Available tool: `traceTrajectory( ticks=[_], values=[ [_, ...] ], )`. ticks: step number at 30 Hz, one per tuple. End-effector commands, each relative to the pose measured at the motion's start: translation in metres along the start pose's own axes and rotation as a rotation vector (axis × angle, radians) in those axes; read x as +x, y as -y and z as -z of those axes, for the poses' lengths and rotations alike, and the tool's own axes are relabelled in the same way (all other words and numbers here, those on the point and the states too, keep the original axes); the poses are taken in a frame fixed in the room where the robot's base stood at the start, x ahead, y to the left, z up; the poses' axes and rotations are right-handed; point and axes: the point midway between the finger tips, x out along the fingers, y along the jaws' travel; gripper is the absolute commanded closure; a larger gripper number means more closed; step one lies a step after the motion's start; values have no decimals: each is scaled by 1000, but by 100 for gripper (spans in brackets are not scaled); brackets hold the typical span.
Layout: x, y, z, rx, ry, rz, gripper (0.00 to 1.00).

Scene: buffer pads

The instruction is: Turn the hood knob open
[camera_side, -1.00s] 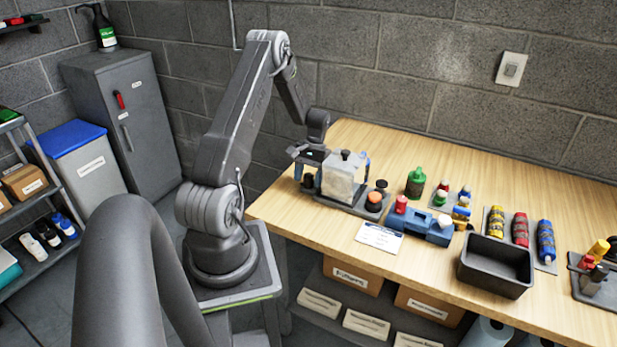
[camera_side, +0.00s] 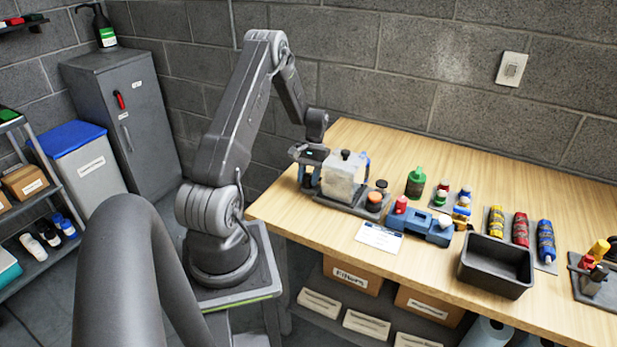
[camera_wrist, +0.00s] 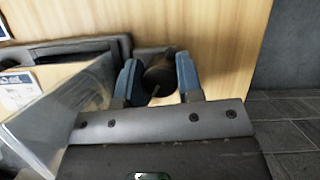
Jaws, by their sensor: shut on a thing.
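The hood (camera_side: 343,180) is a clear, pale box with a small black handle on top, standing on a dark base near the left end of the wooden bench. Its clear side also shows at the left of the wrist view (camera_wrist: 62,122). The hood knob (camera_wrist: 158,74) is a dark round cylinder with a pale line on it, beside the hood. My gripper (camera_side: 309,178) is low over the knob at the hood's left. In the wrist view its blue fingers stand on both sides of the knob, shut on it. The fingers mostly hide the knob in the side view.
Black and orange round pieces (camera_side: 374,199) sit on the base right of the hood. A green bottle (camera_side: 415,182), a blue caddy (camera_side: 418,227), a white card (camera_side: 380,237) and a black bin (camera_side: 495,268) are farther right. The bench's back strip is clear.

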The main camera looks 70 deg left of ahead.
Motion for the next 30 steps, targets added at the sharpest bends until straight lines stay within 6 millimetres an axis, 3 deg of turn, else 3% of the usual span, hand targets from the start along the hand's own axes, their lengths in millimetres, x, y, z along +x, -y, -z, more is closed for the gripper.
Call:
traceTrajectory(
  ticks=[18, 30],
  values=[
    [0, 0, 0, -454, -2, -188, 90],
    [0, 1, 1, -629, -5, -259, 89]
  ],
)
